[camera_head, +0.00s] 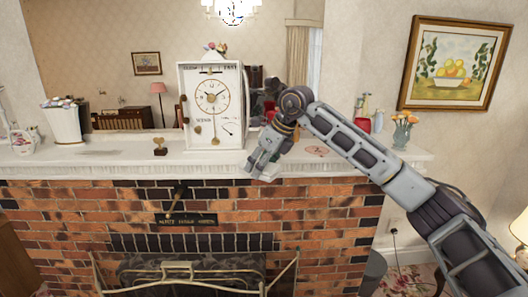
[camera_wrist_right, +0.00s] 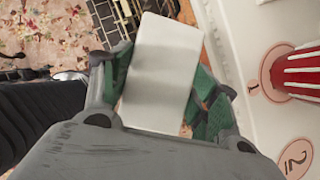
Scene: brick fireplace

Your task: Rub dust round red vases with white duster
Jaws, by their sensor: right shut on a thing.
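My right gripper (camera_head: 263,165) is over the front edge of the mantel, just right of the white clock. In the right wrist view it is shut on a white block-like duster (camera_wrist_right: 160,72), held between green finger pads. A red vase with white stripes (camera_wrist_right: 300,70) stands on the mantel at the right of that view, apart from the duster. In the head view a red vase (camera_head: 362,125) stands toward the mantel's right end. Any other red vase near the clock is hard to make out behind my arm. My left gripper is not in view.
The white mantel (camera_head: 100,158) carries a large clock (camera_head: 213,105), a white vase (camera_head: 62,124), a small gold ornament (camera_head: 160,147) and a flower vase (camera_head: 402,134). Pink round marks numbered 1 (camera_wrist_right: 252,86) and 2 (camera_wrist_right: 296,156) lie on its top. A fire screen (camera_head: 190,275) stands below.

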